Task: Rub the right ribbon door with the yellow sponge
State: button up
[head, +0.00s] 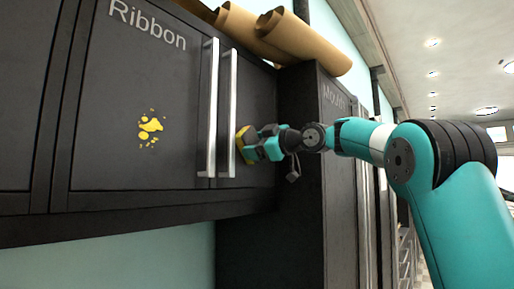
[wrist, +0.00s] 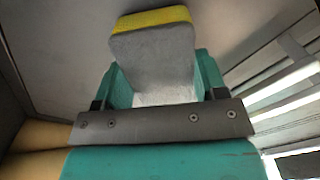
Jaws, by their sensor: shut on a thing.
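The cabinet marked "Ribbon" has two dark doors in the head view. The right ribbon door (head: 257,100) has a vertical silver handle (head: 233,112) at its left edge and shows no stain on its visible part. The yellow sponge (head: 242,138) is at this door, just right of the handle; I cannot tell whether it touches the surface. My gripper (head: 256,147) is shut on the sponge. In the wrist view the sponge (wrist: 153,48) shows a grey body with a yellow layer at its far end, between my teal fingers.
The left ribbon door (head: 100,110) carries a splash of yellow spots (head: 150,126) and its own silver handle (head: 211,110). Brown paper rolls (head: 300,42) lie on top of the cabinet. A tall dark cabinet (head: 300,190) stands close on the right, behind my arm.

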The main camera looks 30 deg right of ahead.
jog(key=shift+b+v, duration=1.2)
jog(key=shift+v, duration=1.75)
jog(key=shift+d, duration=0.1)
jog(key=b+v, duration=0.1)
jog(key=v, duration=0.2)
jog(key=f+x, duration=0.1)
jog(key=x, duration=0.6)
jog(key=shift+f, duration=0.35)
jog(key=shift+x, duration=1)
